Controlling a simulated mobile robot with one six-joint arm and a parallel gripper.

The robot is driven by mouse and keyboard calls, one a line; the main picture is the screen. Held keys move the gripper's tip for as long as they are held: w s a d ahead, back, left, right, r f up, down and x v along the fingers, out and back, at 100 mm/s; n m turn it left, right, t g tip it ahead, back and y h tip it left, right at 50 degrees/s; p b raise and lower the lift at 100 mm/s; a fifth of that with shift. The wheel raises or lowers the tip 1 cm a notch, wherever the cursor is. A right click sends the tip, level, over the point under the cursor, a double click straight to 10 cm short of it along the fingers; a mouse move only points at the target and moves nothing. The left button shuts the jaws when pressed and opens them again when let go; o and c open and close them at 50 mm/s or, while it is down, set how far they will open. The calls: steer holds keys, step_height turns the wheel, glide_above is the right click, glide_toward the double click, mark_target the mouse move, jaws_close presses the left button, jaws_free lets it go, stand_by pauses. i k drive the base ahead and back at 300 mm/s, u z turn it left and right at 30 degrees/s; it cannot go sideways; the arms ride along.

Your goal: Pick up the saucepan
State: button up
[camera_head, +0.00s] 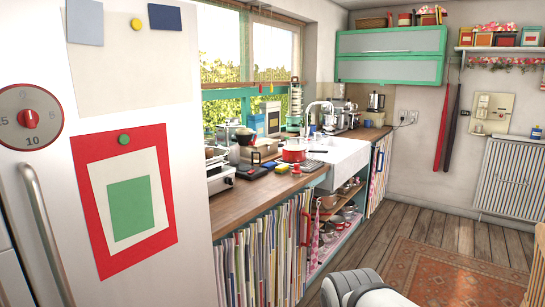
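A red pot (293,154) with a pale rim, perhaps a saucepan, stands on the wooden counter (236,202) just left of the white sink. Several metal pans (328,201) sit on the open shelves under the sink; they are small and partly in shadow, and I cannot tell which of them is a saucepan. A striped curtain (262,250) hangs under the counter and covers the shelf space left of the pans. My gripper is not in view. A white and grey part of my arm shows at the bottom edge, apart from the counter and shelves.
A white fridge (185,180) fills the left side. The sink (345,155) juts out above the pan shelves. A stove (220,172) and kitchenware crowd the counter. The wooden floor (400,230) is open, with a rug (450,280) at right. A radiator (508,180) is on the far wall.

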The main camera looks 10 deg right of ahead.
mark_target(295, 152)
steer(key=z, duration=0.6)
steer(key=i, duration=1.15)
steer(key=z, duration=0.6)
steer(key=i, duration=1.6)
steer(key=u, duration=0.35)
steer(key=i, duration=0.55)
steer(key=u, duration=0.55)
steer(key=k, duration=0.7)
steer(key=u, duration=0.25)
steer(key=i, duration=0.7)
steer(key=z, duration=0.15)
